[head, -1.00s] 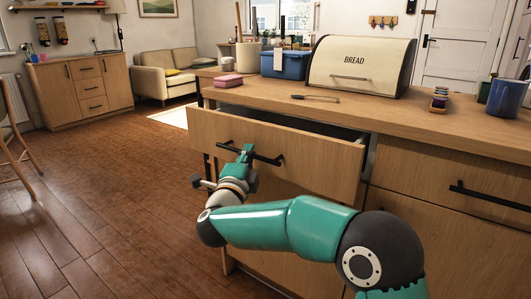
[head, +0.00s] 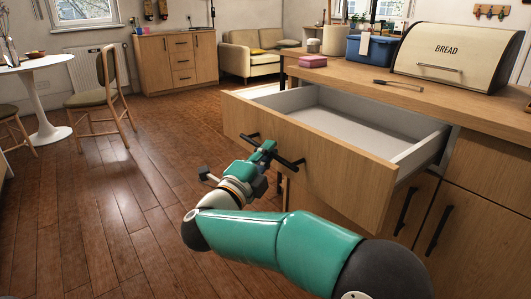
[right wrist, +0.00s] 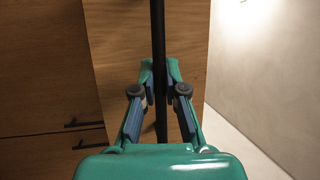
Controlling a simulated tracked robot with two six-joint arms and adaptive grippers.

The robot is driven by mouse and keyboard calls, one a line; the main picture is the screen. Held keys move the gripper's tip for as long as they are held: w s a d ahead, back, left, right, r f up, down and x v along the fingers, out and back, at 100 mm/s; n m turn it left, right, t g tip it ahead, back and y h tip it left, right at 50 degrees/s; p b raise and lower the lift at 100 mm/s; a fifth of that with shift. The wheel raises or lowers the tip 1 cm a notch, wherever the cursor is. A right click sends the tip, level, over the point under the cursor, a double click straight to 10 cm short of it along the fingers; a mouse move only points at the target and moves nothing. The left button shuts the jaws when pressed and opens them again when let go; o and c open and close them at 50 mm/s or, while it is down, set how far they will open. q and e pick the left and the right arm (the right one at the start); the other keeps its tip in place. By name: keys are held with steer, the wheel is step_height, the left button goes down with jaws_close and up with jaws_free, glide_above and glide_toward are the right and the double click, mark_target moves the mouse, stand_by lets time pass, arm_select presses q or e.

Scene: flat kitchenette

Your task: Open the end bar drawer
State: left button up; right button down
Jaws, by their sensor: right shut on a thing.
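The end bar drawer (head: 310,150) stands well out from the wooden counter, and its pale, empty inside shows in the head view. Its black bar handle (head: 288,162) runs across the front panel. My right gripper (head: 265,152) is at the handle and shut on it. In the right wrist view, the handle (right wrist: 159,70) passes upright between the two fingers of the right gripper (right wrist: 160,95). The drawer front (right wrist: 190,85) lies just behind the fingers. My left gripper is not in view.
A chair (head: 98,85) and white table (head: 40,75) stand far left. The wooden floor left of the drawer is clear.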

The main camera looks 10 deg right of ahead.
steer(key=shift+f, duration=0.2)
steer(key=c, duration=1.2)
jaws_free()
steer(key=shift+r, duration=0.1)
steer(key=shift+s+a, duration=0.1)
steer(key=v, duration=0.7)
steer(key=shift+s+a, duration=0.1)
